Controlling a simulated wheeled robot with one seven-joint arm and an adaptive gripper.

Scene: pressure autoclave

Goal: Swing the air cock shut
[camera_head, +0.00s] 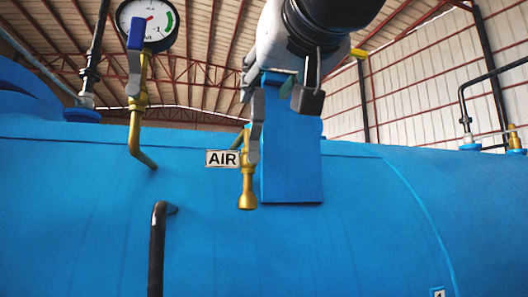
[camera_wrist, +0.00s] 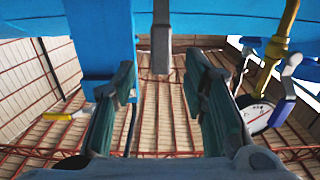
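The brass air cock (camera_head: 247,187) stands on the blue vessel beside the AIR label (camera_head: 222,158). Its grey lever (camera_head: 256,128) points upward in the head view. In the wrist view, which looks upside down, the lever (camera_wrist: 161,38) comes in from the top. Its free end appears between the tips of my open gripper (camera_wrist: 160,78), with space on both sides. My gripper (camera_head: 280,95) is above and right of the cock in the head view, and its fingers partly hide one another there. I cannot tell whether a finger touches the lever.
A blue upright block (camera_head: 291,165) stands close right of the cock. A pressure gauge (camera_head: 148,22) with a blue-handled brass valve (camera_head: 137,95) is to the left; the gauge also shows in the wrist view (camera_wrist: 258,114). A black bent pipe (camera_head: 157,250) rises in front. A yellow part (camera_head: 359,53) is behind right.

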